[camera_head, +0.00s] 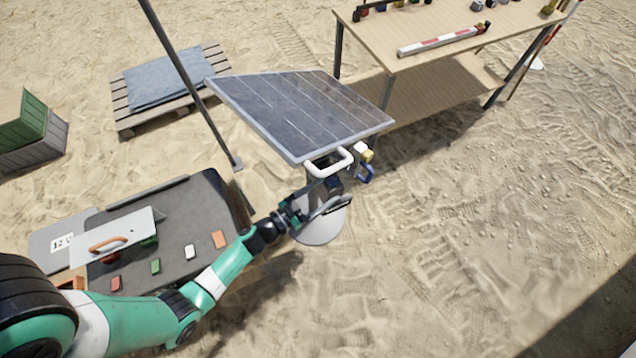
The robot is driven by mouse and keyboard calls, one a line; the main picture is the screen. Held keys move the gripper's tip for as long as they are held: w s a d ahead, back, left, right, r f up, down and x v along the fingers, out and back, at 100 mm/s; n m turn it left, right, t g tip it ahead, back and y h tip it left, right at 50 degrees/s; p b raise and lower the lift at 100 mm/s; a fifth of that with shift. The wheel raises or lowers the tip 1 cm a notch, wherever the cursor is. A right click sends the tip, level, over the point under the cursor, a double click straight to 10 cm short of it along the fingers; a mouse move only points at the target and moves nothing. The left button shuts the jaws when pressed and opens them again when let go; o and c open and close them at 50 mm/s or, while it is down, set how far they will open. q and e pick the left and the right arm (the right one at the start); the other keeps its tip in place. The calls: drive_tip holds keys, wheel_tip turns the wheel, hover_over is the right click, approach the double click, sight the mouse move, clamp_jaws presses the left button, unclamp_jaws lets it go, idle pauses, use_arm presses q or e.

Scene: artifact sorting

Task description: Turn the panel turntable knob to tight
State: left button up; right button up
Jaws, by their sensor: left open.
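A tilted dark solar panel (300,110) with a pale frame stands on a stand with a round grey base (322,228). A white loop handle (331,163) sits at its lower front edge. A small yellow-and-white part (363,152) and a blue part (366,174) show just right of the handle; I cannot tell which part is the turntable knob. My left gripper (322,207) is open at the stand below the panel, above the round base. Its fingers partly hide the stand, and I cannot tell whether they touch it. My right gripper is not in view.
A wooden table (430,55) with a red-and-white rod stands behind right. A pallet (125,115) with grey cloth and a thin pole are behind left. Sand at right is open.

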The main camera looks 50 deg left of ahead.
use_arm(q)
drive_tip(key=shift+s+d+r+p, duration=0.1)
drive_tip(key=shift+s+d+r, duration=0.25)
drive_tip(key=shift+s, duration=0.25)
drive_tip(key=shift+s+d+r+p, duration=0.15)
drive_tip(key=shift+s+d+r, duration=0.1)
drive_tip(key=shift+s+d, duration=0.25)
drive_tip(key=shift+s+d+r+p, duration=0.1)
drive_tip(key=shift+s+d+r, duration=0.2)
drive_tip(key=shift+s, duration=0.4)
